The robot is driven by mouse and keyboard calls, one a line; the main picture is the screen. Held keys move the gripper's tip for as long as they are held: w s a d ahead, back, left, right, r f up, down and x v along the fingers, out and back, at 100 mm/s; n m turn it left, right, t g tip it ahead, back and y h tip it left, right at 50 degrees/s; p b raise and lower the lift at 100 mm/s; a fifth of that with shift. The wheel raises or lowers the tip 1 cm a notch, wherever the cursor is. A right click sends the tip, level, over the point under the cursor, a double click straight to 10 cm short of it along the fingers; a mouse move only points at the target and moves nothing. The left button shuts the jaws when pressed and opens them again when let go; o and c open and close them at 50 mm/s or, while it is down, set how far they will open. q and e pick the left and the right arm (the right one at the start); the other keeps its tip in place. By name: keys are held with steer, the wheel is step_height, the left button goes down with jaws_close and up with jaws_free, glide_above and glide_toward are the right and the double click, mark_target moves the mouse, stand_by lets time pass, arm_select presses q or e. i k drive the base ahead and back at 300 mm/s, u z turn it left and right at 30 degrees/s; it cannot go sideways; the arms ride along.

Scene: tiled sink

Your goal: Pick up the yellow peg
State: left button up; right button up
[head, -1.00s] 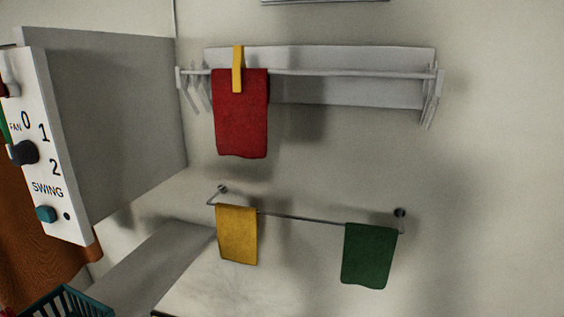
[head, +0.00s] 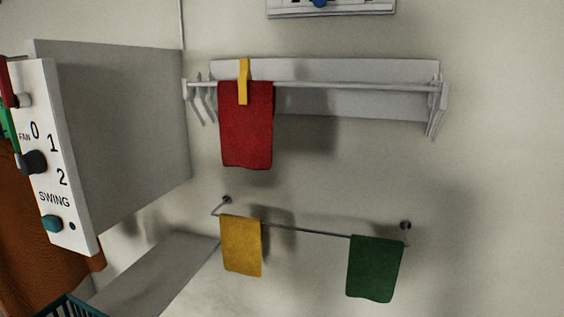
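The yellow peg (head: 243,81) is clipped upright over the upper rail, at the top edge of a red cloth (head: 246,130) that hangs from that rail. Its lower part lies in front of the cloth. Neither of my grippers shows in the head view, so I cannot tell their state or where they are relative to the peg.
The upper rail (head: 350,86) belongs to a white wall rack. Below, a thin bar (head: 305,231) holds a yellow cloth (head: 241,246) and a green cloth (head: 374,269). A grey box with a control panel (head: 55,165) juts out at left. A teal basket (head: 68,306) is at bottom left.

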mark_target(244, 75)
steer(key=z, duration=0.5)
steer(key=k, duration=0.6)
steer(key=z, duration=0.85)
steer(key=i, duration=1.25)
steer(key=u, duration=1)
